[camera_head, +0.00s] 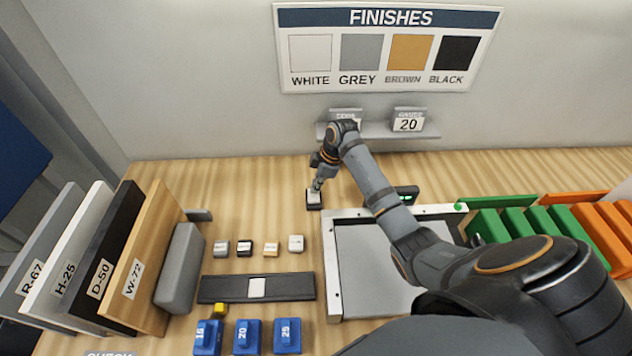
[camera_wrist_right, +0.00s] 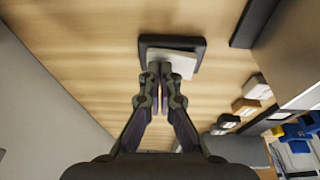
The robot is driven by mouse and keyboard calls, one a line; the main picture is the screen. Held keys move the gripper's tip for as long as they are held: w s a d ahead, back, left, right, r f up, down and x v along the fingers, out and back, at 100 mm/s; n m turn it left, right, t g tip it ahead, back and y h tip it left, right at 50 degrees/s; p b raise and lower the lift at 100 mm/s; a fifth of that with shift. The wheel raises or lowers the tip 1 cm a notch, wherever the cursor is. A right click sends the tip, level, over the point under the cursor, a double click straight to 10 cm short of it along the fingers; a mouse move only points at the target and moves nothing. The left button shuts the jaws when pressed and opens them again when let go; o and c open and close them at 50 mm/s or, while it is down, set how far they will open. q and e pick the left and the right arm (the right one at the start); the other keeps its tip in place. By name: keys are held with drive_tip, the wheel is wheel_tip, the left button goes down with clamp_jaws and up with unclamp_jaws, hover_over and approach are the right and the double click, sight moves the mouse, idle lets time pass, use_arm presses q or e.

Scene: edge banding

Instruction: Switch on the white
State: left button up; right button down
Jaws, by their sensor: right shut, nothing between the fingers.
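A switch (camera_head: 314,200) with a white rocker in a dark frame sits on the wooden table toward the wall. In the right wrist view the white rocker (camera_wrist_right: 180,58) looks tilted inside its dark frame (camera_wrist_right: 150,42). My right gripper (camera_head: 317,187) is shut and empty, with its fingertips (camera_wrist_right: 160,72) at the near edge of the rocker. Whether they touch it I cannot tell. The finishes sign (camera_head: 388,46) on the wall shows white, grey, brown and black swatches. My left gripper is not in view.
Blue blocks (camera_head: 247,335) are in front. Upright boards (camera_head: 100,255) stand left, a framed grey panel (camera_head: 375,265) and green slats (camera_head: 515,226) right. A wall shelf holds a "20" card (camera_head: 409,124).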

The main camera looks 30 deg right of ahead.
drive_tip(key=shift+s+a+r+p, duration=0.15)
drive_tip(key=shift+s+r+p, duration=0.1)
drive_tip(key=shift+s+p, duration=0.1)
drive_tip(key=shift+f, duration=0.1)
drive_tip(key=shift+w+r, duration=0.1)
drive_tip(key=shift+r, duration=0.2)
drive_tip(key=r+p, duration=0.4)
drive_tip(key=p, duration=0.1)
drive_tip(key=shift+w+r, duration=0.25)
drive_tip(key=shift+r, duration=0.1)
drive_tip(key=shift+d+b, duration=0.5)
drive_tip(key=shift+b, duration=0.4)
drive_tip(key=w+b+v, duration=0.1)
drive_tip(key=b+v, duration=0.1)
drive_tip(key=v, duration=0.6)
drive_tip(key=shift+w+d+r, duration=0.2)
drive_tip(key=shift+w+d, duration=0.25)
